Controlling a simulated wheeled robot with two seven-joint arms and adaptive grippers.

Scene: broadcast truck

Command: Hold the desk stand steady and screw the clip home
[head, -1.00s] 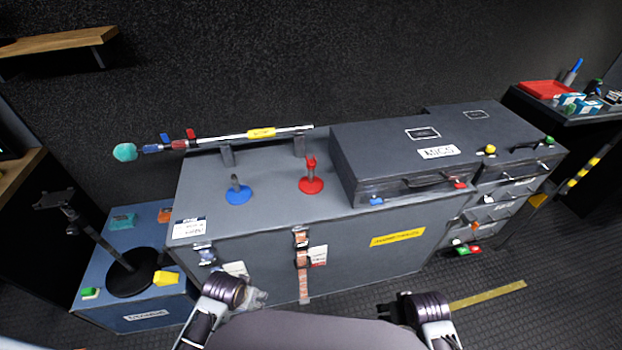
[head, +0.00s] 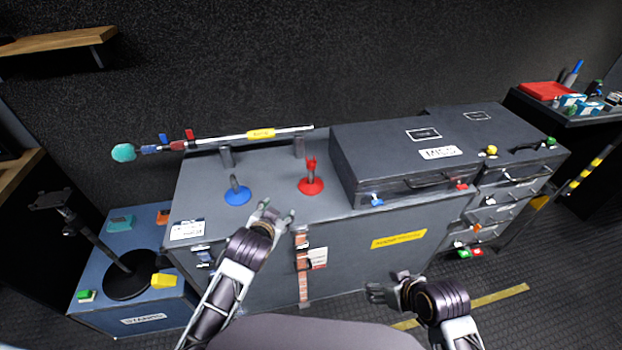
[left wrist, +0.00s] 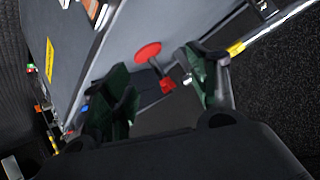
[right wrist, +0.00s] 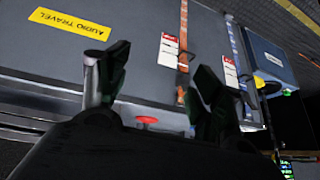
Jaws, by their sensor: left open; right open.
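A red desk stand (head: 311,186) with a round base and a red clip (head: 311,165) on its post stands upright on the grey case. A blue desk stand (head: 237,194) with a bare grey post stands to its left. My left gripper (head: 275,213) is open and empty near the case's front edge, just in front of and between the two stands. The left wrist view shows the red base (left wrist: 147,53) and red clip (left wrist: 167,85) between the open fingers. My right gripper (head: 386,289) is open and empty, in front of the case. Its wrist view shows the red base (right wrist: 147,119).
A dark case (head: 395,146) stands right of the red stand. A boom pole (head: 225,139) lies on two supports behind the stands. A blue case (head: 110,310) bearing a black stand (head: 127,282) is at left. The top between the stands is clear.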

